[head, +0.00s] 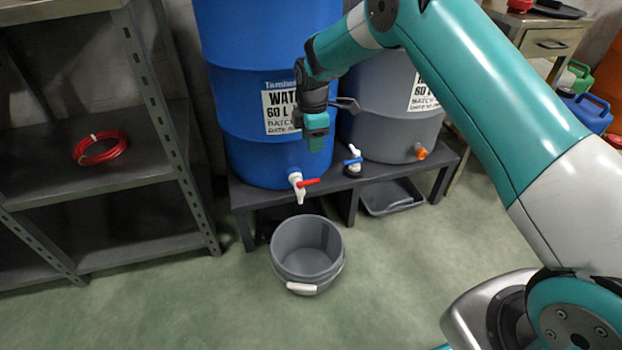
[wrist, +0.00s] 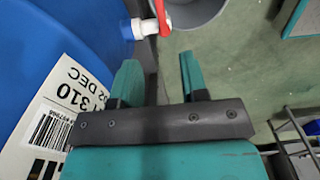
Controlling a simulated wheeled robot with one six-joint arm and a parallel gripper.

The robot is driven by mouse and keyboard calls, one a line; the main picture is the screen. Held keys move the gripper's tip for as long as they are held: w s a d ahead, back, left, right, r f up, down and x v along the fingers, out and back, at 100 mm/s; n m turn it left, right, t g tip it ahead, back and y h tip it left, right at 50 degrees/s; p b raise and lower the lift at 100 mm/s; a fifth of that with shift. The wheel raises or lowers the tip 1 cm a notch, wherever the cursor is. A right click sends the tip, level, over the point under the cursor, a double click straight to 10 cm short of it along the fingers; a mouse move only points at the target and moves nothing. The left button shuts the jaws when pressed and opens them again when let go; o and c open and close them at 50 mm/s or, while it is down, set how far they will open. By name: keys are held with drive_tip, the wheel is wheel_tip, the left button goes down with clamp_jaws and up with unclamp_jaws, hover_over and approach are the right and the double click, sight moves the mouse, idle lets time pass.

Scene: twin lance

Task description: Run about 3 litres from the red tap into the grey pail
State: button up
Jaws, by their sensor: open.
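The red tap (head: 308,182), a white tap with a red lever, sits low on the blue water barrel (head: 265,150). Its lever points right in the head view, and no water shows below the spout. The lever also shows at the top of the wrist view (wrist: 160,16). The grey pail (head: 308,240) stands on the floor below and in front of the tap and looks empty. Part of it shows in the wrist view (wrist: 198,10). My gripper (head: 316,148) is open and empty, in front of the barrel's label, above the tap; its fingers (wrist: 160,72) are apart.
A blue-lever tap (head: 352,160) and a grey barrel with an orange tap (head: 421,152) are to the right. A grey tray (head: 392,198) lies under the dark bench (head: 245,200). Shelves (head: 155,120) with a red coil (head: 100,148) stand left. The floor before the pail is clear.

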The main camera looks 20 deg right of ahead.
sight(312, 180)
wheel_tip(312, 180, down, 13)
drive_tip(key=b, duration=0.4)
clamp_jaws()
